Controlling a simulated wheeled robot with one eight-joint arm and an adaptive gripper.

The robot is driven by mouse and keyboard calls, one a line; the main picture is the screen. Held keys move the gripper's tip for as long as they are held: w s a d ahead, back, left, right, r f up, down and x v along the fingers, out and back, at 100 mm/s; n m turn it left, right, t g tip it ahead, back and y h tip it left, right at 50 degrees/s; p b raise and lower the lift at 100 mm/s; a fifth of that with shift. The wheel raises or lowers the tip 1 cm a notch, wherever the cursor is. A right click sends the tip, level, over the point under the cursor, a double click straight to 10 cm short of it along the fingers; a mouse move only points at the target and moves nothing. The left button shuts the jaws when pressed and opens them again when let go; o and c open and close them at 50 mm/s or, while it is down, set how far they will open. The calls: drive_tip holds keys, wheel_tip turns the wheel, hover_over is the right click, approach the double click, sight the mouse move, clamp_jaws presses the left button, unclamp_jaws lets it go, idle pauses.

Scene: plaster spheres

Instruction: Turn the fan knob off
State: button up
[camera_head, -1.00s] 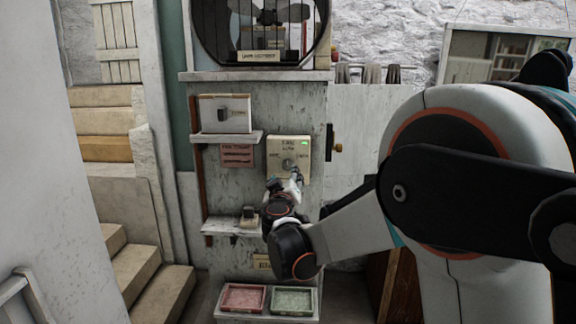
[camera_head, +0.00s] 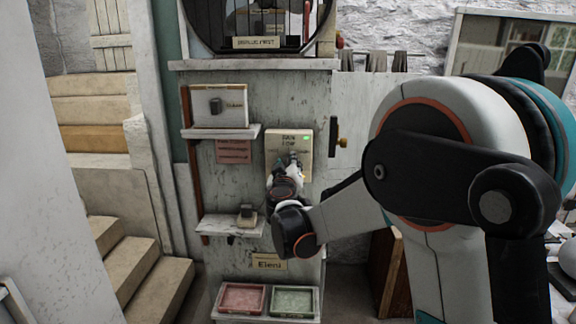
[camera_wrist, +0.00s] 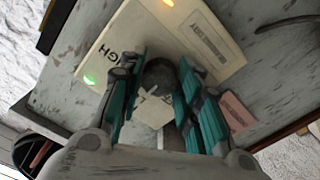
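The cream fan control panel (camera_head: 300,144) is on the grey wall board, with a lit green lamp (camera_head: 306,138) at its upper right. The wrist view shows the panel (camera_wrist: 190,50), a green lamp (camera_wrist: 88,80) by the letters "IGH" and an amber lamp (camera_wrist: 168,3). The dark grey round knob (camera_wrist: 158,76) lies between the teal fingers of my gripper (camera_wrist: 160,82). The fingers flank the knob closely; whether they press on it is unclear. In the head view my gripper (camera_head: 286,174) hides the knob. The fan (camera_head: 262,18) is behind a round dark grille above, partly cut off.
A narrow shelf (camera_head: 232,226) holds a small grey object left of my gripper; a higher shelf (camera_head: 215,131) carries a picture card. Red (camera_head: 243,298) and green (camera_head: 291,301) trays sit below. Stairs (camera_head: 140,265) rise at left. My arm fills the right.

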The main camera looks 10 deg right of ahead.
drive_tip(key=shift+c, duration=1.2)
drive_tip(key=shift+n, duration=0.4)
drive_tip(key=n+b, duration=0.1)
drive_tip(key=n, duration=0.3)
drive_tip(key=shift+n+b, duration=0.3)
drive_tip(key=shift+b, duration=0.1)
drive_tip(key=n+b, duration=0.1)
drive_tip(key=n, duration=0.5)
drive_tip(key=shift+s+n, duration=0.1)
drive_tip(key=shift+n, duration=0.3)
drive_tip(key=o, duration=1.1)
drive_tip(key=shift+c, duration=0.2)
